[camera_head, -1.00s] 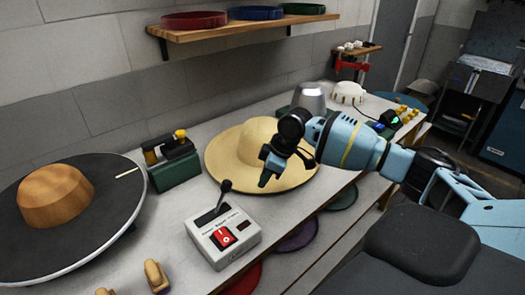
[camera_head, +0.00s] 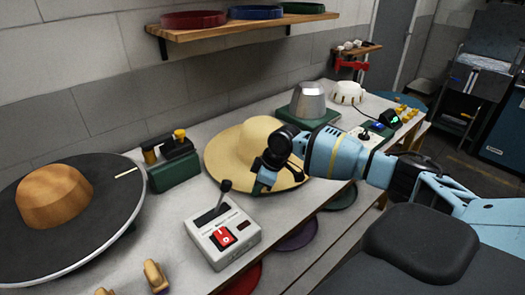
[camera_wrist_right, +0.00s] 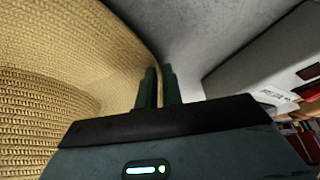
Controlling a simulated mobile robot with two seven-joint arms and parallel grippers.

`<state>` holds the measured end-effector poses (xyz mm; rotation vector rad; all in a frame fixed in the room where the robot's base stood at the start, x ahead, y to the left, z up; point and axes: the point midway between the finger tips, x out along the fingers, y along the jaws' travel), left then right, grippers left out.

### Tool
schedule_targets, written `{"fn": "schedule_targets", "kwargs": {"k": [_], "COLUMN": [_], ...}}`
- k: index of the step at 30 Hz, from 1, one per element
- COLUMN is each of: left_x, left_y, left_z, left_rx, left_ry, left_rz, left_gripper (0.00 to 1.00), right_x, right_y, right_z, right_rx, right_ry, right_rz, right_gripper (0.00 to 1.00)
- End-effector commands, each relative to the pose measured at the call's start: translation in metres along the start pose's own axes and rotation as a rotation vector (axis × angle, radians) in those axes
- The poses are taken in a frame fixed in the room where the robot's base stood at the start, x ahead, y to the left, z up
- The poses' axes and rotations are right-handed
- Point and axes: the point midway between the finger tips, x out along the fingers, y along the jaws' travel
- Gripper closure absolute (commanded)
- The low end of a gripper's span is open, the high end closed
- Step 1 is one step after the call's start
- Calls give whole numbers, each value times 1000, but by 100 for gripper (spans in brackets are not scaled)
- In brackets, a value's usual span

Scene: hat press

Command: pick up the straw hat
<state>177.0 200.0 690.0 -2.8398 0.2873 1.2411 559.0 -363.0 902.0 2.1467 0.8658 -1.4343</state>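The straw hat (camera_head: 228,155) lies on the workbench, its crown up and its wide brim spread. My right gripper (camera_head: 262,186) is at the front right edge of the brim. In the right wrist view the woven brim (camera_wrist_right: 60,110) fills the left side, and its edge runs down between my two fingers (camera_wrist_right: 159,85). The fingers are close together with only a narrow gap, one on each side of the brim edge. The fingertips are small and partly hidden in the head view. My left gripper is not in view.
A grey control box (camera_head: 222,238) with a lever stands just in front of the hat. A green device (camera_head: 172,168) stands left of it, beside a large black disc (camera_head: 105,205) with a wooden block (camera_head: 55,196). A metal cone (camera_head: 307,100) stands behind. A shelf (camera_head: 245,32) hangs above.

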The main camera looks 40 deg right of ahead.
Motion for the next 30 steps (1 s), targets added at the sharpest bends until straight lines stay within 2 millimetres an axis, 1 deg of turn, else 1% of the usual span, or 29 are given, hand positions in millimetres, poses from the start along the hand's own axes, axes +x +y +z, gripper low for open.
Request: {"fn": "schedule_targets", "kwargs": {"k": [11, 14, 17, 24, 30], "left_x": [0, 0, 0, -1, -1], "left_y": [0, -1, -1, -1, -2], "left_z": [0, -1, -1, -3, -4], "left_rx": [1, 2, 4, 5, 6], "left_ry": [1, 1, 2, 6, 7], "left_rz": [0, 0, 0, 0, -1], "left_gripper": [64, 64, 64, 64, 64], "right_x": [-1, -6, -18, -60, -85], "right_y": [0, 0, 1, 0, 0], "right_z": [0, -3, -8, -26, -36], "right_rx": [-1, -1, -3, -3, -2], "right_ry": [1, 2, 4, 5, 3], "right_rz": [1, 1, 2, 3, 1], "right_gripper": [100, 100, 100, 100, 100]}}
